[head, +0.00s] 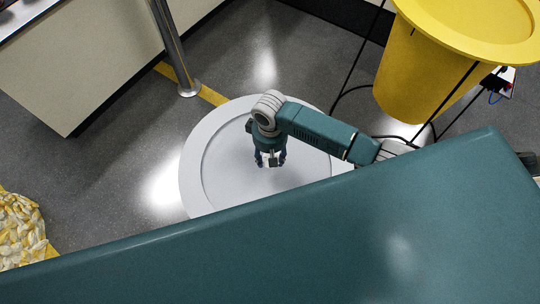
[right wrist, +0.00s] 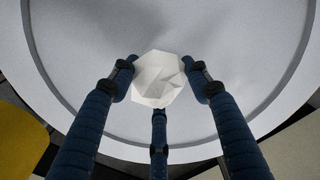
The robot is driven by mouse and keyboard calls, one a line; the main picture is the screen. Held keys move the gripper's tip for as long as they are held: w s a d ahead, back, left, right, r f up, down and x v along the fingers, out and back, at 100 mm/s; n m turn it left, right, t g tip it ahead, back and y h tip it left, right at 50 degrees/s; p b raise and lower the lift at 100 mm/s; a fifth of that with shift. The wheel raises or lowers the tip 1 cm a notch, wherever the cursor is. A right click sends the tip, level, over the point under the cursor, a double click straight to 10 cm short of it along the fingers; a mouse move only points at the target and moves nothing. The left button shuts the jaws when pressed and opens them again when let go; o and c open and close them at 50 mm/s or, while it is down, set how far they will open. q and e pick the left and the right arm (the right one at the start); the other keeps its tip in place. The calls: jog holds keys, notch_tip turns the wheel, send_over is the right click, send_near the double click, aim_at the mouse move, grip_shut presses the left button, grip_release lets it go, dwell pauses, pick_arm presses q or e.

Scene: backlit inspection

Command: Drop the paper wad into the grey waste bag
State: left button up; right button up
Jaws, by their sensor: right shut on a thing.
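A white, faceted paper wad (right wrist: 158,79) is between the blue fingers of my right gripper (right wrist: 160,88) in the right wrist view. The fingers are shut on it. In the head view my right gripper (head: 270,160) points down over a round, pale grey surface with a raised rim (head: 196,165); the wad cannot be made out clearly there. I cannot tell how high the wad is above this surface. I cannot make out a grey waste bag in either view. My left gripper is not in view.
A yellow tub (head: 420,75) stands at the upper right, with dark cables near it. A metal post (head: 172,45) and a pale cabinet (head: 85,60) are at the upper left. A heap of yellow and white pieces (head: 20,230) is at the left edge.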

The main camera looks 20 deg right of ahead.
jog(key=shift+f, duration=0.15)
jog(key=o, duration=0.8)
notch_tip(320, 180, up, 12)
dwell(0.6)
